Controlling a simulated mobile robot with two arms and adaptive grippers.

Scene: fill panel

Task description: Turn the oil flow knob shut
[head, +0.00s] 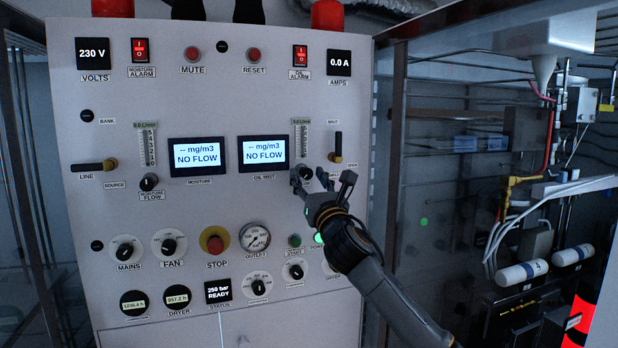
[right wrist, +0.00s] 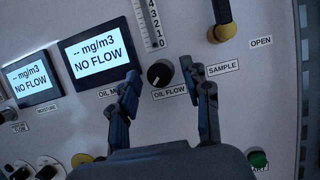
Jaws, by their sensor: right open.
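The oil flow knob (right wrist: 159,73) is a small round black knob with a pale pointer mark, on the light panel above the OIL FLOW label (right wrist: 169,92). In the right wrist view it shows between the fingertips of my right gripper (right wrist: 161,78), which is open and empty. In the head view my right gripper (head: 322,182) is in front of the panel and partly covers the knob (head: 306,172). I cannot tell how far the fingertips are from the panel. My left gripper is not in view.
A flow gauge (head: 301,139) is above the knob, and the oil mist display (head: 264,152) reads NO FLOW. The sample valve lever (head: 338,145) is close by on the right. A pressure dial (head: 255,237) and several other knobs are lower down.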

